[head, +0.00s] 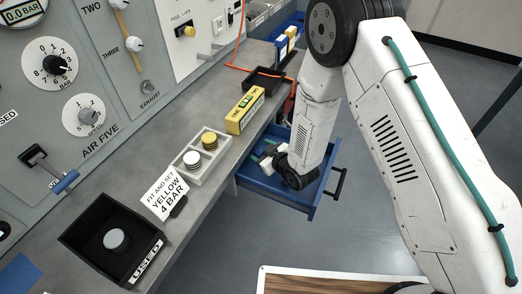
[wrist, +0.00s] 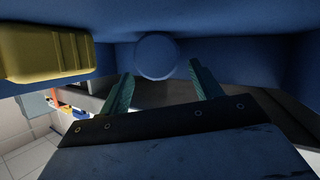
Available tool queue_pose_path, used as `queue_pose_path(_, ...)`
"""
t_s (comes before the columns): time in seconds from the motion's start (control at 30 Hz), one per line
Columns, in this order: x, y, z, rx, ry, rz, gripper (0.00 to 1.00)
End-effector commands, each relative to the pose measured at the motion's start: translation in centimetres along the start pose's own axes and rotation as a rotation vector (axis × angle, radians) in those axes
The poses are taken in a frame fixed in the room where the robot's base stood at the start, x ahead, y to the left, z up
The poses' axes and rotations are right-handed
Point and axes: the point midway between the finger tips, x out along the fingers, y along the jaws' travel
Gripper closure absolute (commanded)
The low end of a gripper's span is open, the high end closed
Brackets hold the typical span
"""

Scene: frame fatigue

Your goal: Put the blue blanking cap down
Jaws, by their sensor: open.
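The blue blanking cap (wrist: 156,56) shows in the wrist view as a round blue shape against the blue inside of the drawer. My gripper (wrist: 161,70) has two teal fingers spread apart. The cap lies between and just past the fingertips, and no finger is closed on it. I cannot tell whether a finger touches it. In the head view my arm reaches down into the open blue drawer (head: 309,211); the cap cannot be made out there.
In the wrist view a yellow block (wrist: 45,52) is at the upper left. On the bench stand a black USED bin (head: 72,238), a grey tray (head: 182,174) with a white and a yellow cap, a yellow box (head: 244,110) and a black tray (head: 262,82). The drawer walls are close around my gripper.

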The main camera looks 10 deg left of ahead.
Motion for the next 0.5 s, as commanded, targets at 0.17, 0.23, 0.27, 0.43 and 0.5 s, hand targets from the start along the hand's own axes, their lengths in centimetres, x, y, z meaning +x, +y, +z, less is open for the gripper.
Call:
queue_pose_path(0.17, -0.8, 0.1, -0.4, 0.003, -0.015, -0.003, 0.36)
queue_pose_path(0.23, -2.1, 0.1, -0.2, 0.005, -0.018, -0.003, 0.36)
queue_pose_path(0.27, -2.7, 0.1, -0.3, 0.004, -0.017, -0.003, 0.36)
queue_pose_path(0.43, -5.8, 0.1, -0.5, 0.003, -0.012, -0.002, 0.36)
queue_pose_path(0.5, -6.7, 0.1, -0.5, 0.003, -0.012, -0.001, 0.36)
